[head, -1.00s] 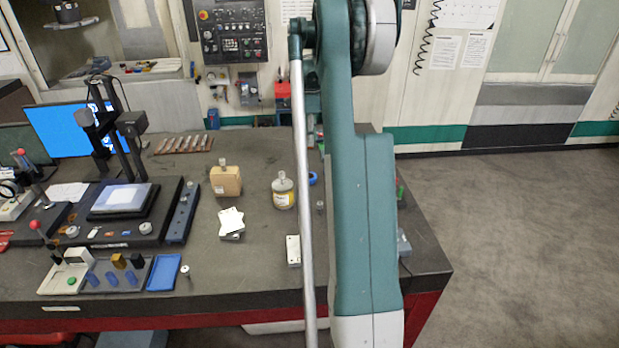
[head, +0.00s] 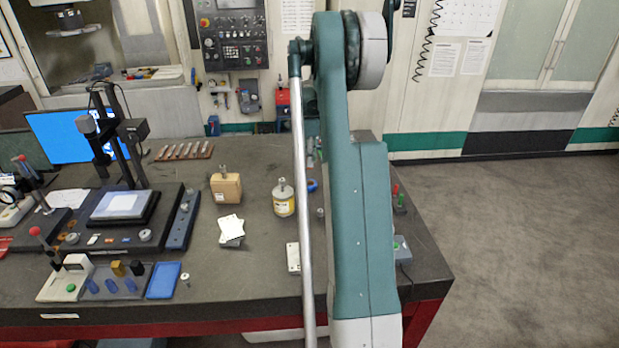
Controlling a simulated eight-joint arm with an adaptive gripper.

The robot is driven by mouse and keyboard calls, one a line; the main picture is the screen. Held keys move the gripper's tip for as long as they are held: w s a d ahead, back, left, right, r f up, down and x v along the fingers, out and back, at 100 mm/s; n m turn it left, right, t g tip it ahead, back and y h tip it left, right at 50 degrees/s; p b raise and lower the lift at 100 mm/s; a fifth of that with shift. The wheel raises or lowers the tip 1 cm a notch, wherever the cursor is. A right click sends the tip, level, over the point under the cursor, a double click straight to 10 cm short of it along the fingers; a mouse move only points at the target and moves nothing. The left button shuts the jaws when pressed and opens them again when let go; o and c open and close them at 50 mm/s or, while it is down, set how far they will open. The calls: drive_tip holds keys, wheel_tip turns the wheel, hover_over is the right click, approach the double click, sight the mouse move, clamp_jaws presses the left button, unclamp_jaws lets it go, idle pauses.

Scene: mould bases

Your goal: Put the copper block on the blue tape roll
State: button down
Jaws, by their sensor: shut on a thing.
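A blue ring that looks like the blue tape roll (head: 312,185) lies on the dark table, just right of the yellow-labelled bottle. My arm and its silver rod partly cover it. I cannot make out a copper block for certain. A small brownish-gold block (head: 118,268) sits in the fixture at the front left, too small to name surely. My gripper is hidden behind my own arm, so neither its jaws nor anything in them shows.
A bottle (head: 284,200), a tan box (head: 226,188) and white plates (head: 231,229) stand left of my arm. A grey switch box (head: 402,249) and a red-and-green item (head: 399,198) are near the right table edge. Open tabletop (head: 245,275) lies at the front.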

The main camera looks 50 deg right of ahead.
drive_tip(key=shift+f, duration=2.1)
drive_tip(key=shift+f, duration=0.1)
drive_tip(key=shift+f, duration=1.8)
drive_tip(key=shift+f, duration=0.1)
drive_tip(key=c, duration=2.3)
unclamp_jaws()
drive_tip(key=shift+o, duration=0.3)
drive_tip(key=shift+p, duration=0.3)
wheel_tip(320, 180, up, 12)
drive_tip(key=shift+r+b, duration=0.15)
drive_tip(key=shift+b, duration=0.2)
